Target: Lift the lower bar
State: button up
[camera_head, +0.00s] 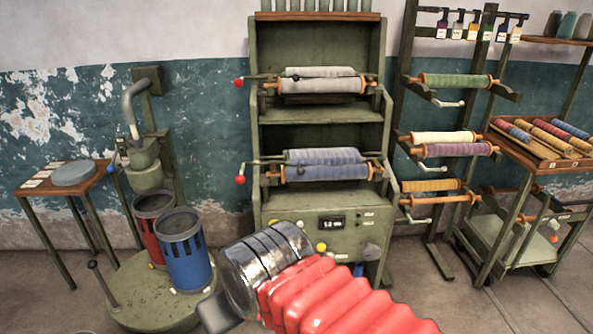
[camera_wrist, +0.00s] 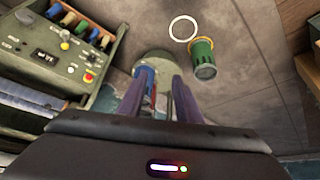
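The green machine (camera_head: 320,110) holds two roller stations. The lower bar (camera_head: 262,162) runs in front of the blue-grey fabric rolls, with a red ball knob (camera_head: 240,180) at its left end. The upper bar (camera_head: 258,76) crosses the pale rolls above and has a similar red knob. My gripper (camera_wrist: 158,92) shows two purple fingers spread apart with no object held between them. In the wrist view the machine's panel (camera_wrist: 60,55) lies to the left of the fingers. The lower bar cannot be made out clearly there. My red-sleeved arm covers the machine's lower front in the head view.
Blue (camera_head: 185,255) and red bins stand on a round green base at left. A small table (camera_head: 70,178) stands farther left. A roll rack and a spool cart (camera_head: 540,155) are at right. A green canister (camera_wrist: 203,60) and white ring (camera_wrist: 183,17) show on the floor.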

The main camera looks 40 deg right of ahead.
jog(key=shift+o, duration=0.5)
jog(key=shift+o, duration=0.7)
jog(key=shift+w, duration=0.2)
jog(key=shift+o, duration=0.4)
jog(key=w+d+t+h, duration=0.1)
jog(key=w+d, duration=0.4)
jog(key=w, duration=0.3)
jog(key=w+d+r+m+t+h, duration=0.1)
jog(key=w+d+t, duration=0.1)
jog(key=w+d, duration=0.3)
jog(key=w, duration=0.3)
jog(key=shift+r, duration=0.3)
jog(key=w+d+f+m+t+h, duration=0.1)
jog(key=w+d+t+h, duration=0.1)
jog(key=w+d, duration=0.95)
jog(key=t+h, duration=0.3)
jog(key=t, duration=0.3)
send_near(302, 174)
jog(key=s+a, duration=0.1)
jog(key=s, duration=0.1)
jog(key=shift+d, duration=0.1)
jog(key=shift+x, duration=6.9)
